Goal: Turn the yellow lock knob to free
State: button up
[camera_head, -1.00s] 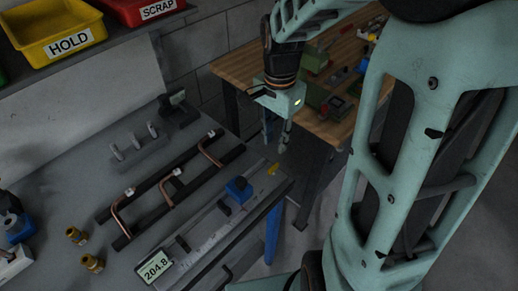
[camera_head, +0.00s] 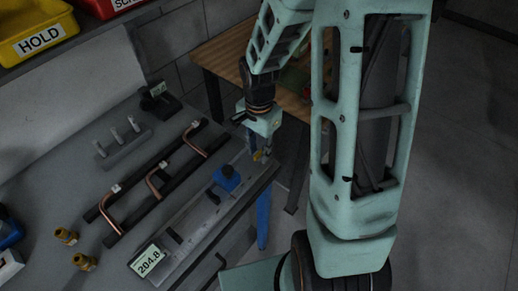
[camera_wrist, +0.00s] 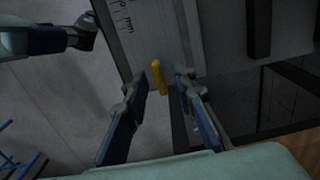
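The yellow lock knob (camera_wrist: 158,78) is a small lever at the end of the grey measuring rail (camera_wrist: 144,38). In the head view the knob (camera_head: 258,156) is partly hidden by my gripper (camera_head: 259,147), which is low over that end of the rail. In the wrist view my gripper (camera_wrist: 158,82) is open, with one fingertip on each side of the knob in the picture. Gaps show on both sides, the right one narrower. Touching is not visible, and I cannot tell the height of the fingertips over it.
A blue block (camera_head: 227,178) sits on the rail, and a display reading 204.8 (camera_head: 148,261) is at its near end. Bent copper tubes (camera_head: 155,186) lie on black bars to the left. Brass fittings (camera_head: 66,236) stand further left. A wooden table (camera_head: 221,57) is behind.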

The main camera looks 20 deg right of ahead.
grip_shut()
jog(key=shift+n, duration=0.4)
jog(key=n, duration=0.3)
jog(key=shift+b, duration=0.35)
jog(key=n, duration=0.9)
jog(key=shift+n, duration=0.4)
jog(key=n+p, duration=0.1)
jog(key=n, duration=0.3)
jog(key=shift+w, duration=0.1)
jog(key=shift+n, duration=0.3)
